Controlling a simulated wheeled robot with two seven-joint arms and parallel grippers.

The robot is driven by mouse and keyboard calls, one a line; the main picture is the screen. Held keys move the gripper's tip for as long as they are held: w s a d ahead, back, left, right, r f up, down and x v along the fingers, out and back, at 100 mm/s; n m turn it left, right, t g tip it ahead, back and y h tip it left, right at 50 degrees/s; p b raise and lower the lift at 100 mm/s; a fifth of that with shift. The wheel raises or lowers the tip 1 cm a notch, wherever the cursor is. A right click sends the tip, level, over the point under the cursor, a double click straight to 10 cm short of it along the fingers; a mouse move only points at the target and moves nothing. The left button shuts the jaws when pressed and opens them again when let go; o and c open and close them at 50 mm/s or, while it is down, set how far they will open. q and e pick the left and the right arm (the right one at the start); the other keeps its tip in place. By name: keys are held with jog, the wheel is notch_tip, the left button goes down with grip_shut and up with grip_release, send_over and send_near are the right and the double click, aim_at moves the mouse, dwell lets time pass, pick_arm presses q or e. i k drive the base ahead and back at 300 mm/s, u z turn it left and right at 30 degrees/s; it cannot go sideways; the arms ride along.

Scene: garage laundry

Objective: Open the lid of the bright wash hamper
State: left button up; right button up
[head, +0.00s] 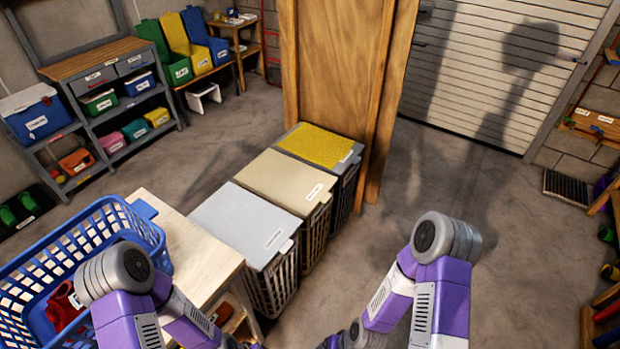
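Three slatted hampers stand in a row by the wooden post, all with lids down. The nearest hamper has a pale grey lid (240,222). The middle hamper has a beige lid (287,181). The farthest hamper has a grey lid with a bright yellow panel (319,145) on top. Each lid carries a small white label, too small to read, so I cannot confirm by label which is the bright wash one. My two purple arms reach in at the bottom, nearer than the hampers. Neither gripper's fingers show; they are below the picture's edge.
A blue laundry basket (100,220) with a red item inside stands on a light wooden table (190,245) left of the nearest hamper. A wooden post (335,80) rises behind the farthest hamper. The concrete floor (420,180) to the right is clear.

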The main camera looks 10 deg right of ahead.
aim_at(296, 185)
jog(key=u, duration=0.2)
jog(key=k, duration=0.35)
jog(key=z, duration=1.05)
jog(key=i, duration=1.1)
jog(key=u, duration=0.65)
jog(key=i, duration=0.65)
jog(key=u, duration=0.6)
